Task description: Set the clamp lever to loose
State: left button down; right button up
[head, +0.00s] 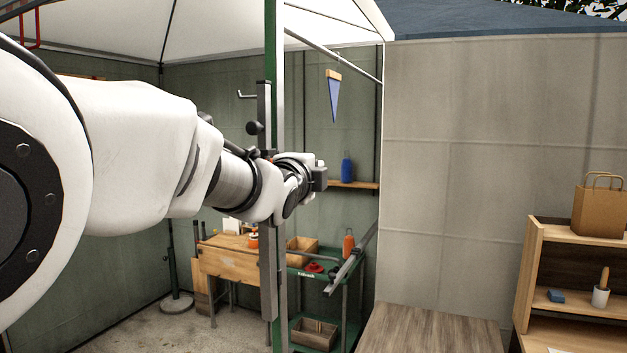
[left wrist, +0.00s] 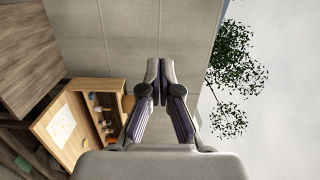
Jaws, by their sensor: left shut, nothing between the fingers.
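My left arm reaches in from the left in the head view, and its wrist end is in front of the green post (head: 274,60). The fingers of my left gripper (left wrist: 159,84) show in the left wrist view, shut and empty, with nothing touching them. A grey upright bar (head: 265,105) stands along the post, with a black knob (head: 254,128) and a small hook-like arm (head: 245,95). I cannot tell whether either is the clamp lever or how it is set. My arm hides part of the bar. My right gripper is not in view.
A green cart (head: 318,330) and a wooden desk (head: 232,262) stand behind the post. A blue bottle (head: 347,167) sits on a wall shelf (head: 362,185). A wooden table (head: 430,328) is at lower middle, and a shelf unit (head: 533,262) holds a paper bag (head: 600,210) at right.

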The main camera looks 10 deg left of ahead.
pick_arm(q)
jog(key=s+a+h+p, duration=0.1)
jog(key=s+a+p, duration=0.15)
jog(key=a, duration=0.25)
jog(key=w+a+p, duration=0.3)
jog(key=w+p, duration=0.2)
jog(key=w, duration=0.6)
jog(key=shift+w+a+m, duration=0.3)
jog(key=shift+w, duration=0.05)
jog(key=shift+f, duration=0.1)
